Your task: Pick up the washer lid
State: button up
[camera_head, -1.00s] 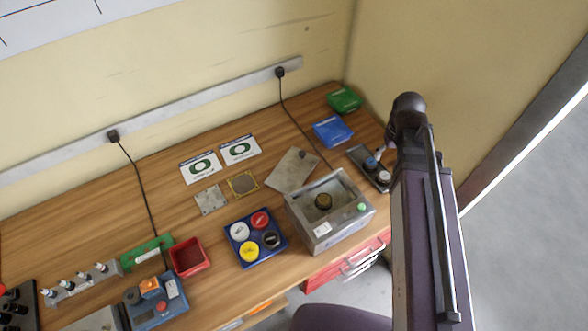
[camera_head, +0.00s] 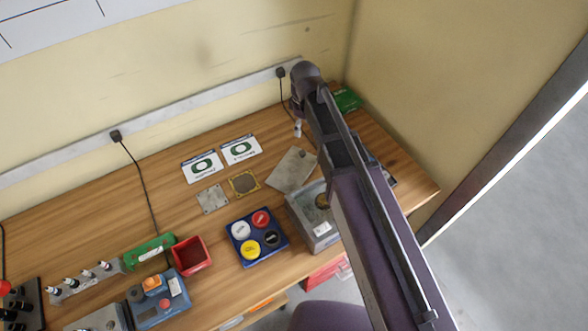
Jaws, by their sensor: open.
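The washer lid, seemingly the flat grey square plate (camera_head: 291,171), lies on the wooden bench, just left of and behind the metal washer box (camera_head: 309,222). My arm crosses over the washer and hides its right part. My gripper (camera_head: 298,129) hangs below the arm's far end, behind the lid and apart from it in the picture. It shows very small and nothing is seen in it; it is open.
A blue tray of coloured round caps (camera_head: 256,256) stands left of the washer. Small square plates (camera_head: 212,198) and two printed cards (camera_head: 241,149) lie further left. A red bin (camera_head: 191,257) stands near the front. A green packet (camera_head: 347,100) lies at the back corner.

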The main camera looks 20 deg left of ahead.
jog(key=shift+f, duration=0.1)
dwell(0.3)
jog(key=b, duration=0.9)
send_over(302, 152)
notch_tip(302, 152, down, 8)
jog(key=shift+s+d+f, duration=0.1)
jog(key=shift+f, duration=0.15)
jog(key=shift+f, duration=0.1)
jog(key=shift+f+b, duration=2.4)
jog(key=shift+f, duration=0.1)
grip_shut()
